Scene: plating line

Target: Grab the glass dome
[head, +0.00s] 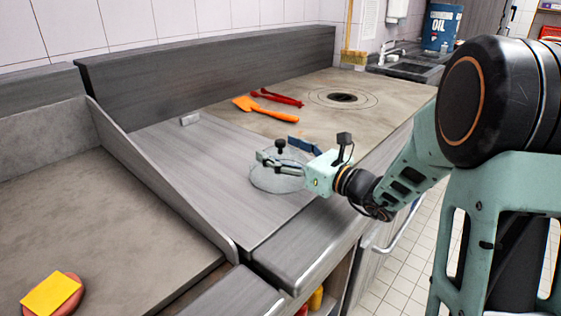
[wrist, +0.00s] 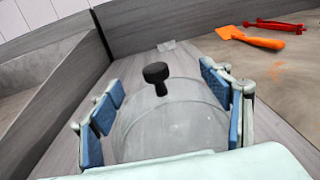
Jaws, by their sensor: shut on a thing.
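The clear glass dome (head: 272,182) with a black knob sits on the grey wood-grain counter, near its front edge. It also shows in the wrist view (wrist: 172,125), with its knob upright between the fingers. My gripper (head: 279,152) is shut on the dome, with one blue-padded finger on each side of it. The lower rim is hidden in the wrist view, and I cannot tell whether it touches the counter.
An orange spatula (head: 266,109) and red tongs (head: 277,97) lie behind on the brown surface. A small grey block (head: 189,118) is at the back left. A low divider (head: 160,185) runs along the left.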

